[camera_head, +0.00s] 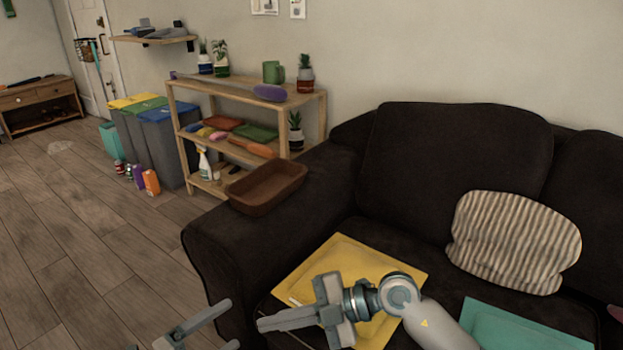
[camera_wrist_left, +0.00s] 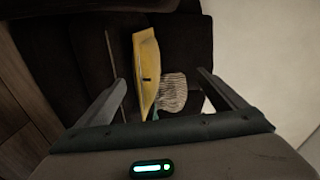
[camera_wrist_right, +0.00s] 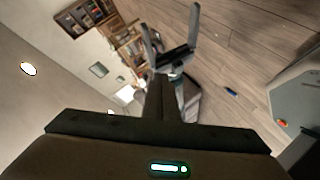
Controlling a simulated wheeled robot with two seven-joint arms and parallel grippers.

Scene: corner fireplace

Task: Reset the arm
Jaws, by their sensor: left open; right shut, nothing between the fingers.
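My right gripper (camera_head: 262,324) reaches in from the lower right in the head view, in front of the sofa seat. My left gripper (camera_head: 222,324) is low at the bottom edge of the head view, left of the right one, and partly cut off. Its fingers stand wide apart and empty in the left wrist view (camera_wrist_left: 165,90). The left arm itself is out of the head view.
A dark sofa (camera_head: 450,145) fills the right side. It bears a brown tray (camera_head: 268,188), a yellow flat item (camera_head: 385,257), a striped cushion (camera_head: 515,243) and a teal flat item (camera_head: 510,328). A wooden shelf (camera_head: 245,94) stands behind.

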